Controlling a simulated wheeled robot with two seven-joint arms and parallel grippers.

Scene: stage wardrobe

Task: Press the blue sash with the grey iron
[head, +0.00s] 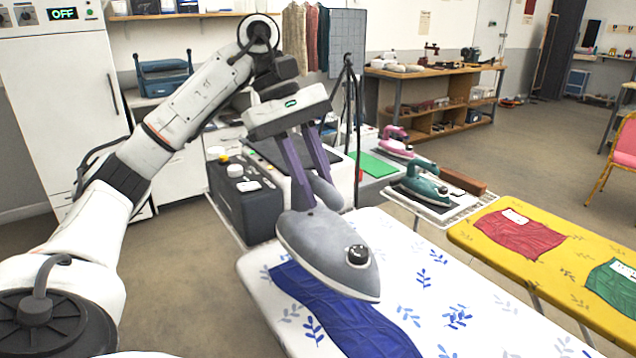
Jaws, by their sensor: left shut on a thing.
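The grey iron (318,256) is held tilted in my left gripper (308,198), whose two purple fingers are shut on it. The iron appears above the near-left part of the white ironing board (395,258) with blue leaf prints. The blue sash (345,318) lies on that board, partly behind the iron in this view and cut off by the bottom edge. I cannot tell whether the iron touches the sash. My right gripper is not in view.
A teal iron (424,186) and a pink iron (396,141) stand beyond the board. A yellow board (480,238) with red cloth (520,232) and green cloth (612,282) is at right. A dark box (243,200) stands behind the iron. The white board's right part is clear.

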